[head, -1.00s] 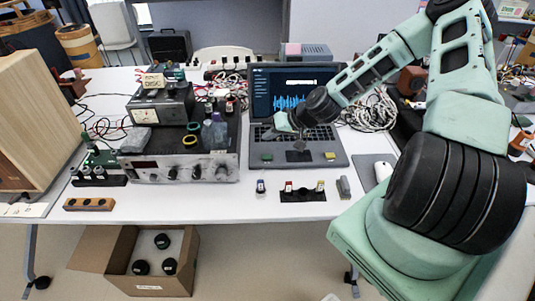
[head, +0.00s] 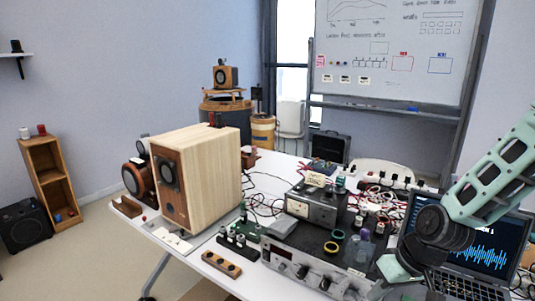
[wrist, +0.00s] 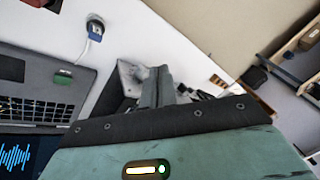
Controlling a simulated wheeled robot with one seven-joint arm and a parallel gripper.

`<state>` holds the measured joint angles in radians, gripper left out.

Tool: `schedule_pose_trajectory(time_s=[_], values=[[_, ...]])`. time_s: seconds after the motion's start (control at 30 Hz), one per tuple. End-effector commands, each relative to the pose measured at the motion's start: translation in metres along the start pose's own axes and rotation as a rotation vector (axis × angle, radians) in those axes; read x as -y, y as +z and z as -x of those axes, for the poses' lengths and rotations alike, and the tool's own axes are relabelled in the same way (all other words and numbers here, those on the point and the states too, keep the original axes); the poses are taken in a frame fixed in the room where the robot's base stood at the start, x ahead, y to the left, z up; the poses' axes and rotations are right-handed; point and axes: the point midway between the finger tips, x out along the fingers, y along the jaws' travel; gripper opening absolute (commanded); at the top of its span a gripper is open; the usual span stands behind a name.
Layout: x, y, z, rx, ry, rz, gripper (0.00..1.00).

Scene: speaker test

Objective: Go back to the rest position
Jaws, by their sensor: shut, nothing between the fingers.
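My gripper (head: 388,272) is low at the right of the head view, in front of the laptop (head: 487,250) and at the right end of the amplifier (head: 312,272). Its dark arm joint hides part of the laptop. In the wrist view the two grey fingers of my gripper (wrist: 157,86) lie together with nothing between them. They are over the white table (wrist: 172,45), and the laptop (wrist: 30,90) is at the left edge.
A wooden speaker (head: 212,170) stands on the table's left part. A meter box (head: 312,207) sits on the amplifier. A small blue-ended plug (wrist: 95,30) lies near the laptop. Open floor and a wooden shelf (head: 50,180) are at the left; a whiteboard (head: 400,50) stands behind.

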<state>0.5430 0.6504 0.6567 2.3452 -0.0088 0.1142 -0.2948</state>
Motion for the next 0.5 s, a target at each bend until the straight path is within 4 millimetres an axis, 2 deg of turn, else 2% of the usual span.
schedule_pose_trajectory(time_s=[0.03, 0.2, 0.4, 0.5], values=[[0.022, 0.006, 0.007, 0.04, 0.024, 0.054, 0.0], [0.083, 0.034, 0.033, 0.155, 0.096, 0.17, 0.0], [0.145, 0.077, 0.072, 0.234, 0.174, 0.281, 0.0], [0.169, 0.1, 0.09, 0.253, 0.201, 0.325, 0.0]])
